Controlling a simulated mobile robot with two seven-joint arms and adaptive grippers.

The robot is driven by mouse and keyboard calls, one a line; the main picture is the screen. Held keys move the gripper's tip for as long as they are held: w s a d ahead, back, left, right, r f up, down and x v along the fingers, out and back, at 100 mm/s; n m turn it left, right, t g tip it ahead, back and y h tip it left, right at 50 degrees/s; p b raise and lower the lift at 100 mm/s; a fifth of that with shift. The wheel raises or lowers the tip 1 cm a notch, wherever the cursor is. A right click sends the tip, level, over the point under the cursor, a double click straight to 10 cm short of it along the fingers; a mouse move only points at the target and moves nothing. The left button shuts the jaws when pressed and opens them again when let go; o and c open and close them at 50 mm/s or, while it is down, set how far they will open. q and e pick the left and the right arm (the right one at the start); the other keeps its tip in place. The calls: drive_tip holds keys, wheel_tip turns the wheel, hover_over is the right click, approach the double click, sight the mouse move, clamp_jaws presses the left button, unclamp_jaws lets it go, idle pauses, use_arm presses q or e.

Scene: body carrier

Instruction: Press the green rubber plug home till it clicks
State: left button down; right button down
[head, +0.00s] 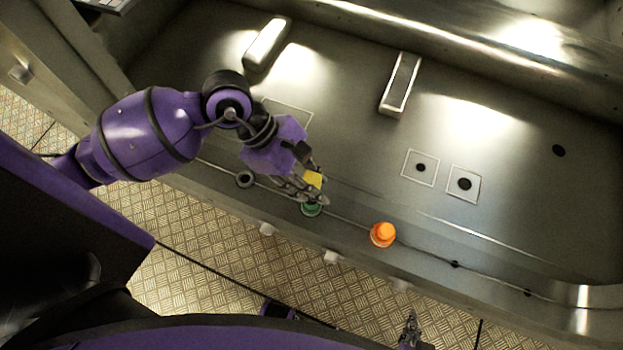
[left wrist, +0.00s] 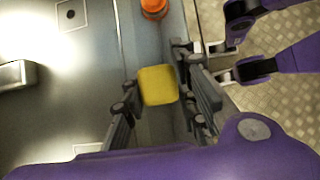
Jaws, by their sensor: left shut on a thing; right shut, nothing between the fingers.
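The green rubber plug (head: 311,210) is on the grey sill line at the front of the metal floor. My left gripper (head: 313,192) is over it and partly covers it. Its fingers are shut on a yellow block (head: 314,179), which also shows between the fingers in the left wrist view (left wrist: 158,86). The green plug is hidden in that view. I cannot tell whether block and plug touch, or how deep the plug sits. My right gripper (head: 411,328) is small at the bottom edge of the head view, shut and empty, away from the plug.
An orange plug (head: 383,234) stands to the right on the same sill, also at the top of the left wrist view (left wrist: 154,8). Two square plates with holes (head: 420,167) (head: 464,184) are on the floor behind.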

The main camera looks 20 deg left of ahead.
use_arm(q)
drive_tip(key=shift+f, duration=0.2)
use_arm(e)
drive_tip(key=shift+s+f, duration=0.1)
drive_tip(key=shift+f, duration=0.1)
use_arm(q)
drive_tip(key=shift+f+b, duration=0.35)
drive_tip(key=shift+b, duration=0.1)
drive_tip(key=shift+f, duration=0.2)
use_arm(e)
drive_tip(key=shift+s+f, duration=0.45)
drive_tip(key=shift+f, duration=0.25)
use_arm(q)
drive_tip(key=shift+f+b, duration=0.35)
drive_tip(key=shift+b, duration=0.1)
use_arm(e)
drive_tip(key=shift+s+f, duration=0.15)
drive_tip(key=shift+f, duration=0.1)
drive_tip(key=shift+r, duration=0.2)
